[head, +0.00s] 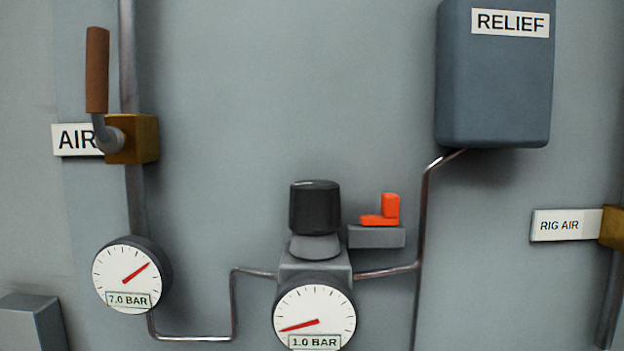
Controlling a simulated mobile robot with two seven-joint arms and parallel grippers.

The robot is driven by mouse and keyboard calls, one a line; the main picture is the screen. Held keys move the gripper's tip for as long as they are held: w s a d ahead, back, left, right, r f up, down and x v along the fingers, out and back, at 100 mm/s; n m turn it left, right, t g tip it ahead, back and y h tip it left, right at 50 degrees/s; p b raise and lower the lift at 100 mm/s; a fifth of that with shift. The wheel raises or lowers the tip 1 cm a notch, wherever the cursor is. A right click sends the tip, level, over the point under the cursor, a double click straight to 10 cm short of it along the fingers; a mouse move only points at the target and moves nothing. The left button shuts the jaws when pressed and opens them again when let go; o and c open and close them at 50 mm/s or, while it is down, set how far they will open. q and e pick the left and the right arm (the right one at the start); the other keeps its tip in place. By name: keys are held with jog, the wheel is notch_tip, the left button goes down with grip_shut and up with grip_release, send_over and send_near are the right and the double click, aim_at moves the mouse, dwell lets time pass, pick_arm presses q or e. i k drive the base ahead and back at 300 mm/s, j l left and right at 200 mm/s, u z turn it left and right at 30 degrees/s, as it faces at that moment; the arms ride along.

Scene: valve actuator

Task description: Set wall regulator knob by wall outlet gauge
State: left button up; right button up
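The black regulator knob (315,208) sits upright on a grey regulator body (315,262) on the wall, at the lower middle of the head view. The round white outlet gauge (314,312) is on the front of the body, its red needle pointing left and slightly down. Its label reads 1.0 BAR, and its bottom edge is cut off by the frame. A second gauge (128,277) at the lower left reads 7.0 BAR, its red needle pointing up and right. Neither of my grippers shows in this view.
An orange L-shaped piece (388,210) sits on a small grey ledge (377,237) close right of the knob. A brown-handled valve (97,72) by the AIR sign is upper left. A RELIEF box (494,85) is upper right. Thin pipes run beside the regulator. The wall above the knob is clear.

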aim_at(315, 205)
jog(key=k+j+z, duration=0.2)
jog(key=k+z, duration=0.15)
jog(key=z, duration=0.15)
jog(key=k+j+z, duration=0.1)
jog(key=k+z, duration=0.25)
jog(key=z, duration=0.15)
